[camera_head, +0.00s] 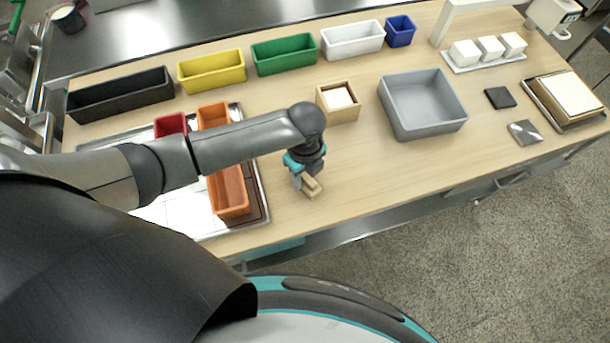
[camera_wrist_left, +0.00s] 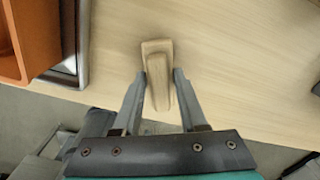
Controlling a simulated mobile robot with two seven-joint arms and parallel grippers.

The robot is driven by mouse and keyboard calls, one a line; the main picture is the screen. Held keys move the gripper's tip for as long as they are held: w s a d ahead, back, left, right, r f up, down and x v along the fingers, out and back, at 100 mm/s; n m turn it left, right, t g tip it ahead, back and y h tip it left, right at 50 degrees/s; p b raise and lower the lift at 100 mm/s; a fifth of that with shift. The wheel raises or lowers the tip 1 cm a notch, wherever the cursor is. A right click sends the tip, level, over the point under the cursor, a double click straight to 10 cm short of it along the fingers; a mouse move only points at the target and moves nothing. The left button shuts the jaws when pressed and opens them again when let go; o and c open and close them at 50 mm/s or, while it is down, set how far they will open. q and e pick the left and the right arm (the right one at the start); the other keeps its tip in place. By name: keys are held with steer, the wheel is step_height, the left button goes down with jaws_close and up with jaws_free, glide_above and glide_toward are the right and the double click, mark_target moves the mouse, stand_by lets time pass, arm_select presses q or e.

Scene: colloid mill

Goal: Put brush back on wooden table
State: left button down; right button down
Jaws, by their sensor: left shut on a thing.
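The brush (camera_wrist_left: 157,72) has a light wooden body and is between the fingers of my left gripper (camera_wrist_left: 159,85), which is shut on it. In the head view the brush (camera_head: 312,187) shows just below my left gripper (camera_head: 304,178), over the front part of the wooden table (camera_head: 370,172). I cannot tell whether the brush touches the tabletop. The bristles are hidden. My right gripper is not in view.
An orange bin (camera_head: 229,192) stands on a metal tray (camera_head: 262,193) left of the gripper. A small wooden box (camera_head: 338,103) and a grey bin (camera_head: 422,104) stand behind and to the right. The tabletop right of the gripper is clear up to its front edge.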

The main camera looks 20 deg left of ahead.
mark_target(305, 175)
arm_select(q)
steer(key=shift+f, duration=0.2)
steer(key=shift+f, duration=0.1)
steer(key=shift+c, duration=2.3)
jaws_free()
step_height(305, 175, up, 12)
steer(key=p, duration=0.2)
steer(key=shift+r+p, duration=0.2)
steer(key=shift+p, duration=0.1)
